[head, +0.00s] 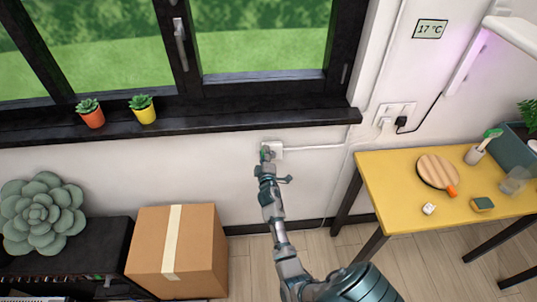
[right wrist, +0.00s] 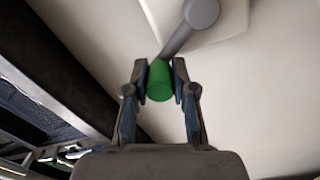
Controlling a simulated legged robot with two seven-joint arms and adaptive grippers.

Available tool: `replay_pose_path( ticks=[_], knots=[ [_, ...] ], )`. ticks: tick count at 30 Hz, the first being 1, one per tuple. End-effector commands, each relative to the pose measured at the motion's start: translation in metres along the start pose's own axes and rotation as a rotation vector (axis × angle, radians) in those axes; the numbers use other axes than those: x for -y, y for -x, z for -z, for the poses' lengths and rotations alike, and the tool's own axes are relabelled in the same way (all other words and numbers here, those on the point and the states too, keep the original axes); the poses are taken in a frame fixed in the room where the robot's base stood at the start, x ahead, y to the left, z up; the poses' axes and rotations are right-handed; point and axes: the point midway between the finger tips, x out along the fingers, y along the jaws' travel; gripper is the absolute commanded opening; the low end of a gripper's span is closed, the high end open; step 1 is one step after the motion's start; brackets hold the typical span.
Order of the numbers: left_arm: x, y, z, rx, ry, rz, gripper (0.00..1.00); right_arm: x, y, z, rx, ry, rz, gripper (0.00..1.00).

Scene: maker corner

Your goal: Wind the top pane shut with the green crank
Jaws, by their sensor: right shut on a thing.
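The green crank knob (right wrist: 160,80) sits between the two fingers of my right gripper (right wrist: 160,82) in the right wrist view. The fingers are shut on it. A grey crank arm (right wrist: 188,28) runs from the knob up to a round hub. In the head view, my right gripper (head: 267,155) is at a small white wall box (head: 276,149) below the window sill, and it mostly hides the crank. The window (head: 262,45) has dark frames with grass behind; the top pane's upper part is out of view. My left gripper is not in view.
A dark sill (head: 230,116) juts out above my right gripper, with two potted succulents (head: 142,109) on it. A cardboard box (head: 178,250) stands below left. A yellow table (head: 400,205) with small items stands to the right.

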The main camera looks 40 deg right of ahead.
Motion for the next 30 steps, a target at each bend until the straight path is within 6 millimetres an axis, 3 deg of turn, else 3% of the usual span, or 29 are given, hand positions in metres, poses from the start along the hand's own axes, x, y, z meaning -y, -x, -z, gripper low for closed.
replay_pose_path(
  ticks=[1,15,30],
  knots=[
    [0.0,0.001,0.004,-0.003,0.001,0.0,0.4,0.01,0.001,-0.001,0.003,0.045,0.009,0.0],
    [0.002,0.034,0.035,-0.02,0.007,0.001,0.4,0.031,0.001,0.008,0.002,0.44,0.008,0.0],
    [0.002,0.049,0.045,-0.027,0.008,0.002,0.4,0.038,0.0,0.009,0.002,0.611,0.005,0.0]
  ],
)
